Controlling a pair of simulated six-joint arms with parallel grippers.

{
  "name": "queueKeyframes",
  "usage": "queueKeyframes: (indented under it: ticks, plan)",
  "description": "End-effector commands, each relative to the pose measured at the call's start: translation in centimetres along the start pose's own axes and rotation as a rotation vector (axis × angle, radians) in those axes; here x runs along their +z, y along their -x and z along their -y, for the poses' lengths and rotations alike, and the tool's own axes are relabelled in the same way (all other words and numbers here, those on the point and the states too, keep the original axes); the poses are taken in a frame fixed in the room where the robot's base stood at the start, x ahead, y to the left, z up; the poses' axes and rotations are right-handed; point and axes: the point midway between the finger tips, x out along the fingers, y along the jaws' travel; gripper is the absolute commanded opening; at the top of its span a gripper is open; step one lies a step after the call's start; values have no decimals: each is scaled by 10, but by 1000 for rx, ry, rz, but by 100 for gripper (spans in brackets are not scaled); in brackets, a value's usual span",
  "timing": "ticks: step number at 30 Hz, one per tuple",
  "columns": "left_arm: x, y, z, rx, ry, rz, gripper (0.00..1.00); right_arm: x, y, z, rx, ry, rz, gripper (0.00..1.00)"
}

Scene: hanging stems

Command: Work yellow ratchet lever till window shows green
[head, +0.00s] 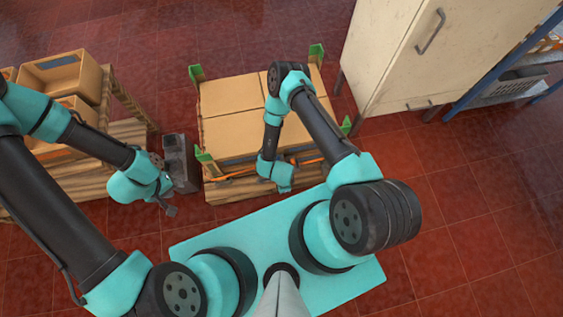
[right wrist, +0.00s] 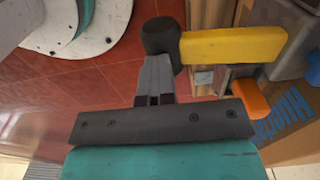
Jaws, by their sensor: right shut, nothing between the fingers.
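In the right wrist view, the yellow lever (right wrist: 235,45) extends to the right from a round black knob (right wrist: 161,40) at its left end. My right gripper (right wrist: 155,72) is shut and empty, its fingertips right at the knob; whether they touch cannot be told. In the head view, my right wrist hangs over the front edge of the strapped crate, and the lever is hidden. My left gripper (head: 170,206) is apart from it, beside the crate's left side; its finger opening is too small to judge. No indicator window can be made out.
A pallet crate (head: 229,189) with green corners holds cardboard boxes (head: 232,99). An orange strap (head: 305,161) crosses its front; an orange part (right wrist: 250,98) sits below the lever. A dark grey block (head: 180,162) stands left, wooden bins (head: 62,75) beyond. A cream cabinet (head: 400,50) stands right.

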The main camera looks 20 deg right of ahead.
Motion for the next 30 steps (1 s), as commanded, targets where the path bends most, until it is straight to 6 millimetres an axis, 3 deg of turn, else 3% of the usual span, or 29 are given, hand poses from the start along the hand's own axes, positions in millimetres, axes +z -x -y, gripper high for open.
queueKeyframes:
  ticks: [21, 30]
  plan:
    - [0, 0, 0, 0, 0, 0, 37, 0, 12, -1, 1, 0, 0, 0]
    - [0, 0, 0, 0, 0, 0, 37, 0, -5, 2, 0, -3, 0, 0]
